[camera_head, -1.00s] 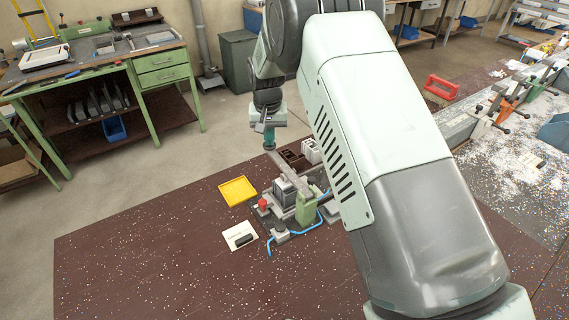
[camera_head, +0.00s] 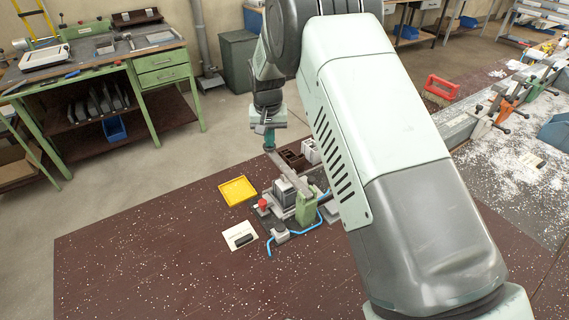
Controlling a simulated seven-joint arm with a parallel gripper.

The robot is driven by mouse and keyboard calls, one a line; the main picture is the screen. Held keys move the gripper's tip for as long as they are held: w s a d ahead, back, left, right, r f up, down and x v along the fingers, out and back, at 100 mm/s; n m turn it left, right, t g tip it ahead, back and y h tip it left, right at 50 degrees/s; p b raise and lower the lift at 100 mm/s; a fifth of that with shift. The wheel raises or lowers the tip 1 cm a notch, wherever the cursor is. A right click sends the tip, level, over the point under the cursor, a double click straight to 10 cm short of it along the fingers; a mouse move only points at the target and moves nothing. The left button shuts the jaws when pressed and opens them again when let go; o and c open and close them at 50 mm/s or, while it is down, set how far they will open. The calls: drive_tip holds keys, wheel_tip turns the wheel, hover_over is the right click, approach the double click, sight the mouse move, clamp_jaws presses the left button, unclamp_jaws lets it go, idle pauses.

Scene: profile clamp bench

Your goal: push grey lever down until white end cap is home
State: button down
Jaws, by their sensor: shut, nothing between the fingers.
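The grey lever (camera_head: 287,175) is a long flat bar. It slopes from the green post (camera_head: 306,209) of the clamp fixture up and left in the picture to its free end. My gripper (camera_head: 269,147) is shut and points down at that free end. Its tips look to be at or just above the lever; I cannot tell whether they touch. A grey block (camera_head: 284,192) sits in the fixture below the lever. I cannot make out the white end cap for sure in this small view, nor how it is seated.
A yellow tray (camera_head: 238,190), a white card with a dark piece (camera_head: 239,236) and a red button (camera_head: 263,204) lie left of the fixture. A blue hose (camera_head: 299,233) runs in front. Dark bins (camera_head: 292,159) stand behind the lever. The bench's front left is clear.

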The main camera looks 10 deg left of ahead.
wheel_tip(320, 180, up, 8)
idle(0.9)
drive_tip(key=shift+f, duration=0.1)
drive_tip(key=s+d+r+m+t, duration=0.1)
drive_tip(key=s+d+r, duration=0.5)
drive_tip(key=d+r, duration=0.35)
drive_tip(key=s+d+r+t, duration=0.1)
drive_tip(key=s+d+r, duration=0.5)
drive_tip(key=d+r, duration=0.4)
drive_tip(key=s+d+t, duration=0.1)
drive_tip(key=s+d, duration=0.4)
drive_tip(key=s, duration=0.6)
drive_tip(key=s+d+r+m, duration=0.1)
drive_tip(key=s+d, duration=0.4)
drive_tip(key=s, duration=0.7)
drive_tip(key=shift+r+m+t, duration=0.3)
drive_tip(key=shift+t, duration=0.1)
